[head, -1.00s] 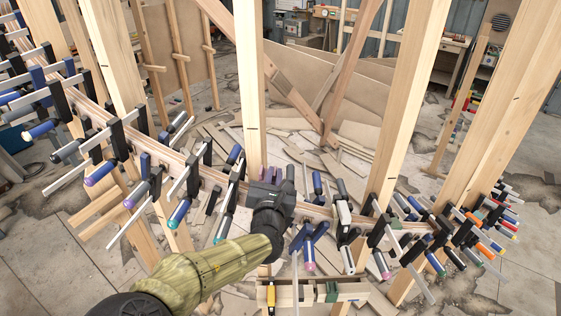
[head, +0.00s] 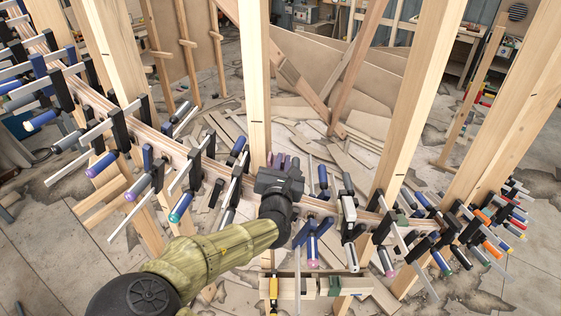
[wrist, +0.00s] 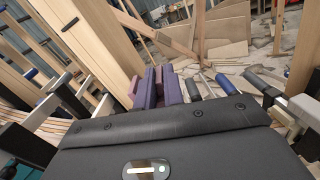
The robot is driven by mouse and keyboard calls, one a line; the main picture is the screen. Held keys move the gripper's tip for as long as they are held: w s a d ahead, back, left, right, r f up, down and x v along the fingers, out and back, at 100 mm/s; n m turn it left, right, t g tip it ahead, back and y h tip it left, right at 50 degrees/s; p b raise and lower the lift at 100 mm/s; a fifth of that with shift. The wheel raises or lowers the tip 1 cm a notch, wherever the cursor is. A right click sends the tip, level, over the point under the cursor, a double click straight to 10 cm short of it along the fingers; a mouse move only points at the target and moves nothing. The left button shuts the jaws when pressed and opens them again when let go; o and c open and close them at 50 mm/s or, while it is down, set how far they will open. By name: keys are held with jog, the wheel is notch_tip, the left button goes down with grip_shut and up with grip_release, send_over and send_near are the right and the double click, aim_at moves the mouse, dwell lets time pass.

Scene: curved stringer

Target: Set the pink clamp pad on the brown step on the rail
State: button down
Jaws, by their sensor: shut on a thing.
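My gripper (head: 281,172) is over the curved rail, just in front of a wooden post. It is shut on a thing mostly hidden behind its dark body. Mauve and purple blocks (wrist: 172,88) show just past the gripper in the wrist view; I cannot tell which of them is the pink clamp pad. The wooden rail (head: 181,155) curves from upper left to lower right, with many clamps on it. The brown step cannot be made out, and my gripper and arm cover part of the rail.
Blue, black and silver clamps crowd the rail on both sides, one with a pink tip (head: 313,264) close to the right of my wrist. Upright posts (head: 253,75) stand along the rail. A small wooden shelf (head: 300,288) hangs below. Loose boards (head: 345,150) litter the floor behind.

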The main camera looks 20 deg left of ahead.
jog(key=shift+f, duration=0.15)
jog(key=shift+s+a+f+b, duration=0.1)
jog(key=shift+f+b, duration=0.5)
jog(key=shift+f, duration=0.35)
jog(key=shift+f, duration=0.2)
jog(key=shift+f+b, duration=0.8)
jog(key=shift+f, duration=0.65)
jog(key=shift+f, duration=0.2)
jog(key=shift+f+b, duration=0.95)
jog(key=shift+f, duration=0.3)
jog(key=shift+f, duration=0.1)
